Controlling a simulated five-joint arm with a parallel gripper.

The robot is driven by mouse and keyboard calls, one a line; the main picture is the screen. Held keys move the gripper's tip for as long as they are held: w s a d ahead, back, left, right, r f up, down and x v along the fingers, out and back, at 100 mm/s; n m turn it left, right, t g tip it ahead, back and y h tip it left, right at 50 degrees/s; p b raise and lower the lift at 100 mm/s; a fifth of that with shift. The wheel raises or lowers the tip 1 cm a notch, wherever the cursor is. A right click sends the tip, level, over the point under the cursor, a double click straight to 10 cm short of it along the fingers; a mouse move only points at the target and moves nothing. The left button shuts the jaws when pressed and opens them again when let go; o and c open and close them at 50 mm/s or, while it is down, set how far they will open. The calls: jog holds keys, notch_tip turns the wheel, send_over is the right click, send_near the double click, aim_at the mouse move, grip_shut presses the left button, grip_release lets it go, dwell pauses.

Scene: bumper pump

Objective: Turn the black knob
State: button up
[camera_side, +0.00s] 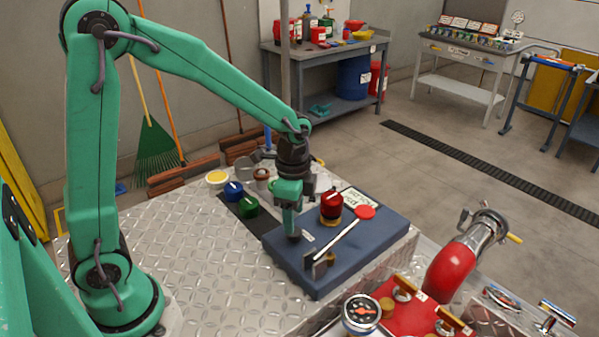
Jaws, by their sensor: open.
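I cannot clearly make out a black knob. A dark block-like piece (319,265) stands at the front edge of the blue-grey panel (375,240), at the lower end of a white rod; I cannot tell if it is a knob. My gripper (297,222) points down over the left part of the panel, to the left of that piece and apart from it. Its jaws are open and nothing shows between them. The green finger ends in a dark tip at or just above the panel; contact cannot be told. The gripper hides part of the panel behind it.
A red knob (331,205) stands on the panel beside the white rod (338,238) with its red disc (365,212). Blue (233,191) and green (248,206) knobs sit left of my gripper. A red cylinder (450,270) and gauge (361,313) stand at right front.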

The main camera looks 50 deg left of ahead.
aim_at(294, 236)
jog(key=shift+f, duration=2.15)
jog(key=c, duration=1)
